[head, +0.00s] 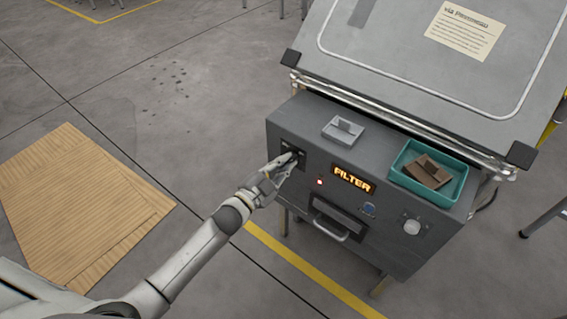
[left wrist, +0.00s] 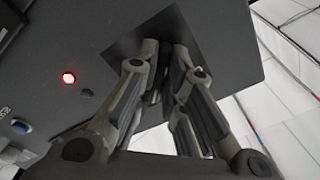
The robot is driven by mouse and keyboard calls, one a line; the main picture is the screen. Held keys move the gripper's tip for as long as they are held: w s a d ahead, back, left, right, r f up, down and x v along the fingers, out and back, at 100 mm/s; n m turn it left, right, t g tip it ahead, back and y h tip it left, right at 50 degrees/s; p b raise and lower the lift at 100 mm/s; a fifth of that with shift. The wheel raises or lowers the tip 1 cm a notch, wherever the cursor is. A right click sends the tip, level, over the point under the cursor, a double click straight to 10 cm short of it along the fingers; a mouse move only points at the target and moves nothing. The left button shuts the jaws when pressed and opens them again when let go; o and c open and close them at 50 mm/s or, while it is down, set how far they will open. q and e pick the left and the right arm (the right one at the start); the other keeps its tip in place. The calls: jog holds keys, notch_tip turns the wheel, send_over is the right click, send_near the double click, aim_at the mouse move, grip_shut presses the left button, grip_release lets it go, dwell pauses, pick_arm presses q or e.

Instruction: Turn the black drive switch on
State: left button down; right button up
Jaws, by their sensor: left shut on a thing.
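The black drive switch sits on a dark square plate (head: 289,146) at the upper left of the grey control box front (head: 390,255). My left gripper (head: 291,161) reaches it from the front left and is shut on the switch. In the left wrist view both fingers (left wrist: 164,60) close together against the dark plate (left wrist: 125,46). The fingers hide most of the switch, so its position cannot be told. My right gripper is not in view.
A red lamp (head: 319,182) glows beside an amber display (head: 353,179) reading "FILTER". A blue button (head: 369,209), a pale knob (head: 411,227) and a drawer handle (head: 329,231) are on the front. A teal tray (head: 446,192) stands on top. Wooden boards (head: 75,205) lie on the floor.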

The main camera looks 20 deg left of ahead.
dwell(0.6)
pick_arm(q)
jog(key=c, duration=1.5)
grip_release()
jog(key=shift+c, duration=0.2)
jog(key=v, duration=1.2)
